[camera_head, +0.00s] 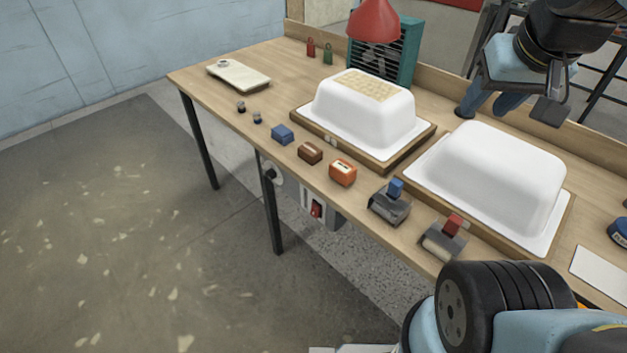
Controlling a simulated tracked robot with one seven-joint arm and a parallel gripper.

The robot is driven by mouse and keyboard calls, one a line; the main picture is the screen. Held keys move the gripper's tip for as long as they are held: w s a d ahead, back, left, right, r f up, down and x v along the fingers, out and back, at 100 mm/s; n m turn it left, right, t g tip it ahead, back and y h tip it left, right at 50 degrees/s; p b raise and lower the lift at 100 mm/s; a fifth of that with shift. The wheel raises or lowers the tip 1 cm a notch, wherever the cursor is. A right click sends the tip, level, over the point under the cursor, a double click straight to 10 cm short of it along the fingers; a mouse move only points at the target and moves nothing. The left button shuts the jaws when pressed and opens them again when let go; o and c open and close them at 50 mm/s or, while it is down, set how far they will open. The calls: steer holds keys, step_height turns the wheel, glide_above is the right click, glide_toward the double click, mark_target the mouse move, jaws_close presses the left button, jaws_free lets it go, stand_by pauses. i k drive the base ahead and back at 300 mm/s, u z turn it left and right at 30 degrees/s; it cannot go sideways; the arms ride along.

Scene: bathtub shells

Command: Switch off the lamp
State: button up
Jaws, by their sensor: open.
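A red lamp shade (373,20) hangs at the top of the view above the back of the workbench. Its top is cut off, and I cannot tell whether it is lit. A grey box with a red rocker switch (316,209) sits below the front edge of the bench. I cannot tell whether it belongs to the lamp. My gripper (508,110) is at the upper right, above the back of the bench. Its fingers are apart with nothing visible between them. It is well away from both the lamp and the switch box.
Two white tub shells (361,112) (490,180) stand on wooden boards. Sanding blocks (310,152), two tape dispensers (390,203) and a pale tray (238,75) lie on the wooden bench (300,75). A teal filter box (400,60) stands behind. The floor (110,220) at left is clear.

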mark_target(315, 209)
steer(key=z, duration=0.2)
steer(key=k, duration=2.05)
steer(key=u, duration=0.55)
steer(key=i, duration=1.65)
